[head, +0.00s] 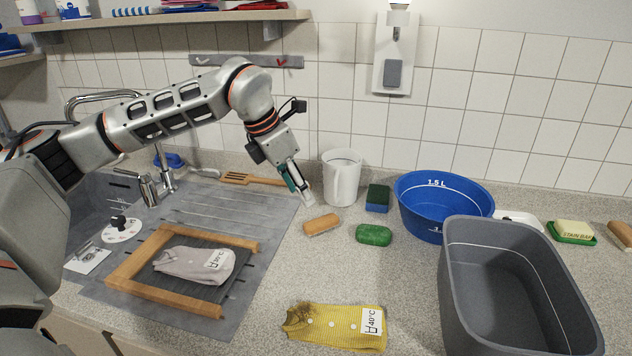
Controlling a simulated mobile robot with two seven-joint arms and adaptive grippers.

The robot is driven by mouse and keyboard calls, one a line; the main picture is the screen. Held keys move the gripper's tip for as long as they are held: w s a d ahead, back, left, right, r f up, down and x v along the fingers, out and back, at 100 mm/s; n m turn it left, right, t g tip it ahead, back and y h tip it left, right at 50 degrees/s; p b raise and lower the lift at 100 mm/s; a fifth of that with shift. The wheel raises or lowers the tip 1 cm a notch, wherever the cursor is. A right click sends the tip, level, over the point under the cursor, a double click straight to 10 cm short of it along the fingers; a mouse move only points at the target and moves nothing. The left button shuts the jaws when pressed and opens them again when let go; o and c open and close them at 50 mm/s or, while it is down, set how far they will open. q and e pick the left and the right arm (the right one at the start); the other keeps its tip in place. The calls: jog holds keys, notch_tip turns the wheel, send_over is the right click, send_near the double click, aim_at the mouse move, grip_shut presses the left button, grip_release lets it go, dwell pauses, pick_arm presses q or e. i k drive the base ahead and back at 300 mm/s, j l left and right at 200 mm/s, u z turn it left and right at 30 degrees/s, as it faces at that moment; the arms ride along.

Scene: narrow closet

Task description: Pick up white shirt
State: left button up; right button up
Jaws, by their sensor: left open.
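The white shirt (185,262) looks pale grey-white and lies folded flat, with a white care label at its right end. It rests on the ribbed dark panel of a wooden-framed board (137,275). My left gripper (304,193) is open, beside the white jug and just behind an orange-brown brush or bar. It is apart from the shirt, behind it and to its right. Nothing shows between its fingers. My right gripper is out of view.
A white jug (341,178), a blue basin (425,205) and a large grey tub (460,285) stand to the right. A yellow shirt (335,327) labelled 40°C lies in front. A green bar (374,235) and the brush (321,224) lie mid-counter. A metal tap (166,180) rises behind the board.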

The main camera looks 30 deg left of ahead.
aim_at(204, 266)
jog(key=k, duration=1)
